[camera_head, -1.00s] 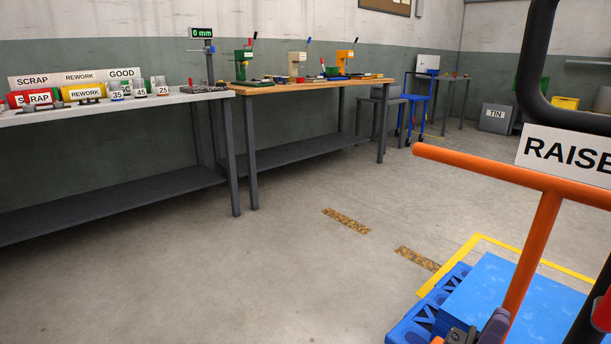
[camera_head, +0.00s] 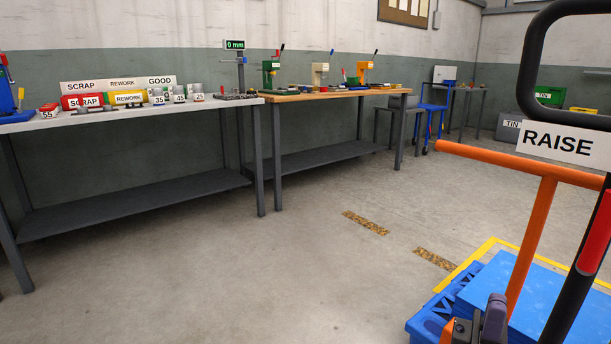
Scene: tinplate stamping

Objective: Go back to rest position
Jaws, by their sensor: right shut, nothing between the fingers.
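My right gripper (camera_head: 480,324) shows as a small dark shape at the bottom edge, right of centre. It is shut and holds nothing. It is close to the foot of the orange T-shaped handle (camera_head: 537,235); I cannot tell whether they touch. Most of my right arm is out of view. My left gripper is not in view.
A lift with a black frame, a RAISE sign (camera_head: 557,143) and a red grip (camera_head: 595,232) stands close at right. A blue crate (camera_head: 426,326) sits beside it. A grey-topped bench (camera_head: 215,103) and a wooden-topped bench (camera_head: 325,93) line the wall. The middle floor is clear.

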